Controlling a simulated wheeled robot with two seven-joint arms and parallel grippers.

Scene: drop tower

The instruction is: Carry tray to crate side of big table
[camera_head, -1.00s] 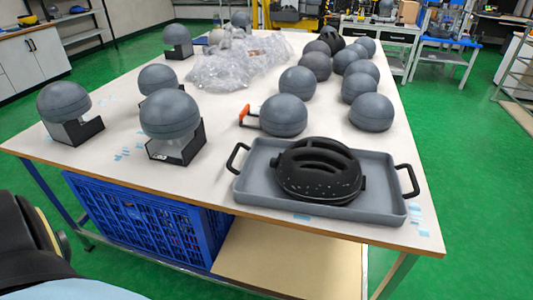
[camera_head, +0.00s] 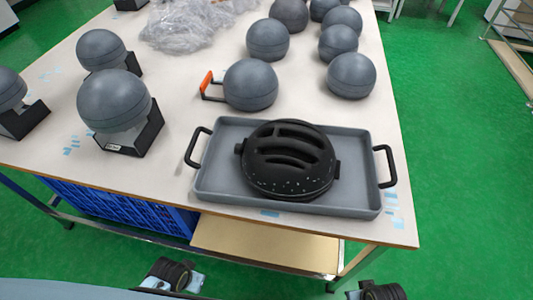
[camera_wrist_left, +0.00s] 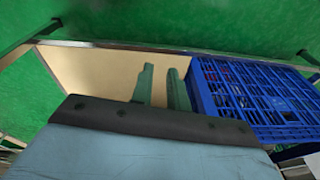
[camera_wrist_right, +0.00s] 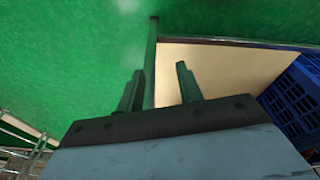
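The grey tray (camera_head: 222,178) lies flat on the big table (camera_head: 175,170), near its front right corner. It has a black handle at each short end, the left handle (camera_head: 196,147) and the right handle (camera_head: 386,166). A black slotted dome-shaped shell (camera_head: 290,160) sits in it. The blue crate (camera_head: 110,208) stands under the table at the left and shows in both wrist views (camera_wrist_left: 250,95). My left gripper (camera_wrist_left: 160,68) is open and empty, low before the table's lower shelf. My right gripper (camera_wrist_right: 160,68) is also open and empty there. Both are apart from the tray.
Several grey balls, such as one (camera_head: 250,85) beside an orange-handled tool (camera_head: 207,84), stand behind the tray. Balls on black stands (camera_head: 131,140) are at the left. Clear plastic wrap (camera_head: 185,25) lies farther back. Green floor (camera_head: 460,180) is clear on the right.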

